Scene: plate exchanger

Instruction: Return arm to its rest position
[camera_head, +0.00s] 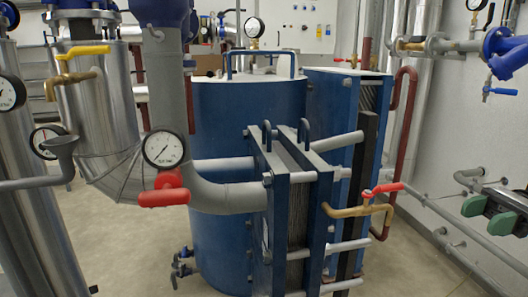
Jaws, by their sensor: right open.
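My right gripper (487,217) reaches in from the right edge in the head view. Its two green fingertips are apart with nothing between them. It is in front of the white wall, to the right of the plate exchanger (285,210) and apart from it. The exchanger has blue end plates, a stack of thin plates between them and grey rods through it. A brass valve with a red handle (382,189) sits on its right side. My left gripper is not in view.
A blue tank (225,125) stands behind the exchanger. A red-handled valve (165,190) and a gauge (164,149) sit on the grey pipe at left. Pipes run along the right wall. Bare floor (415,260) lies between the exchanger and the wall.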

